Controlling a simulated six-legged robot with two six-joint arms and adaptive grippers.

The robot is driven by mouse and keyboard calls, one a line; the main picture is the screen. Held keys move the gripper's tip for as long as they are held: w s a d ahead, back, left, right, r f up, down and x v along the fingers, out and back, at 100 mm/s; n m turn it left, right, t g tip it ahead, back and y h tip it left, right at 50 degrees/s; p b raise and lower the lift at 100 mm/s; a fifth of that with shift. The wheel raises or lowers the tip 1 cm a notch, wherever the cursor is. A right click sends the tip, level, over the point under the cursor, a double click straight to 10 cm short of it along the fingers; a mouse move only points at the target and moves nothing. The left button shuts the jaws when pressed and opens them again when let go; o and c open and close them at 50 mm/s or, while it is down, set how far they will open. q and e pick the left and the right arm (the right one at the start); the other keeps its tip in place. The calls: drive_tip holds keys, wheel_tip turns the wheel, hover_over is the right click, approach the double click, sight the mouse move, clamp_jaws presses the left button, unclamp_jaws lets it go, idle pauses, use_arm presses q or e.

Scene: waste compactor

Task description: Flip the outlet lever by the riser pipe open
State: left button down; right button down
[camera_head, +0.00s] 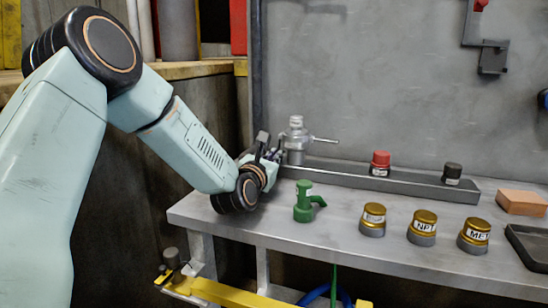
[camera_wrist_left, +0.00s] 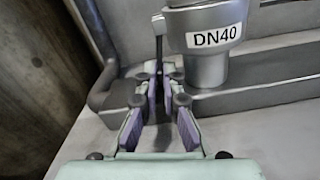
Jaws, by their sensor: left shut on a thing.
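A grey metal valve fitting (camera_head: 296,140) stands at the back left of the steel bench, with a thin rod sticking out to its right. In the left wrist view its body (camera_wrist_left: 208,62) carries a white DN40 label. A thin dark lever (camera_wrist_left: 158,28) stands just left of that body. My left gripper (camera_head: 270,152) is at the left side of the fitting. In the left wrist view my left gripper (camera_wrist_left: 160,75) has its fingers closed around the lower part of the lever; the fingers hide the grip itself. My right gripper is out of view.
A green fitting (camera_head: 304,203) stands in front of the valve. Several brass-topped caps (camera_head: 423,228) line the bench front (camera_head: 330,245). A red cap (camera_head: 380,163) and a black cap (camera_head: 452,173) sit on the rear rail. A dark pipe (camera_wrist_left: 98,35) runs left of the lever.

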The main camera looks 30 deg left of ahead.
use_arm(q)
drive_tip(key=shift+a+r, duration=0.1)
drive_tip(key=m, duration=0.2)
drive_tip(key=a+m+p, duration=0.1)
drive_tip(key=shift+s+a+r+m+p, duration=0.2)
drive_tip(key=shift+r+m+p, duration=0.1)
drive_tip(key=shift+r+m, duration=0.1)
drive_tip(key=m+p, duration=0.1)
drive_tip(key=m, duration=0.1)
drive_tip(key=a+r+m+p, duration=0.1)
drive_tip(key=m, duration=0.1)
drive_tip(key=shift+s+a+r+m, duration=0.1)
drive_tip(key=shift+a+r+m, duration=0.1)
drive_tip(key=shift+m, duration=0.1)
drive_tip(key=m+p, duration=0.1)
drive_tip(key=r+m+p, duration=0.1)
drive_tip(key=m, duration=0.1)
drive_tip(key=shift+s+a+r+p, duration=0.1)
drive_tip(key=shift+a+r+p, duration=0.05)
drive_tip(key=shift+a+p, duration=0.2)
drive_tip(key=shift+r+m+p, duration=0.35)
drive_tip(key=shift+m+p, duration=0.25)
drive_tip(key=shift+m, duration=0.4)
drive_tip(key=shift+r+m+p, duration=0.3)
drive_tip(key=shift+m+p, duration=0.3)
drive_tip(key=shift+m, duration=0.4)
drive_tip(key=c, duration=1.8)
unclamp_jaws()
